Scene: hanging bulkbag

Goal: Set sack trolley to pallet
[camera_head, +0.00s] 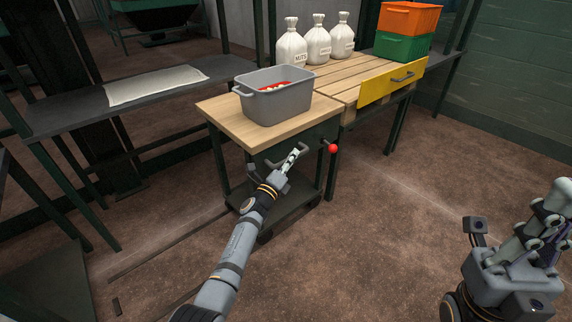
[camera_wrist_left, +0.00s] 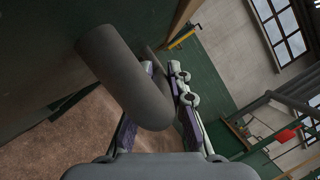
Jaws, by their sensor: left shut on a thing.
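The trolley (camera_head: 222,113) has a light wooden top, dark green sides and a low shelf. Its right end stands close against the slatted wooden pallet (camera_head: 350,70); I cannot tell whether they touch. A grey tub (camera_head: 280,103) with red and pale contents sits on the trolley top. My left gripper (camera_head: 291,160) is at the trolley's front and shut on its grey bar handle (camera_head: 303,147). The thick handle (camera_wrist_left: 125,80) also shows between the fingers in the left wrist view. My right gripper (camera_head: 540,228) hangs at the lower right, away from everything; its finger opening is unclear.
Several white sacks (camera_head: 318,40) stand on the pallet, with a green crate (camera_head: 403,47) under an orange crate (camera_head: 410,18). A yellow panel (camera_head: 392,83) fronts the pallet. A red knob (camera_head: 332,148) sticks out beside the handle. A dark bench (camera_head: 75,112) stands left.

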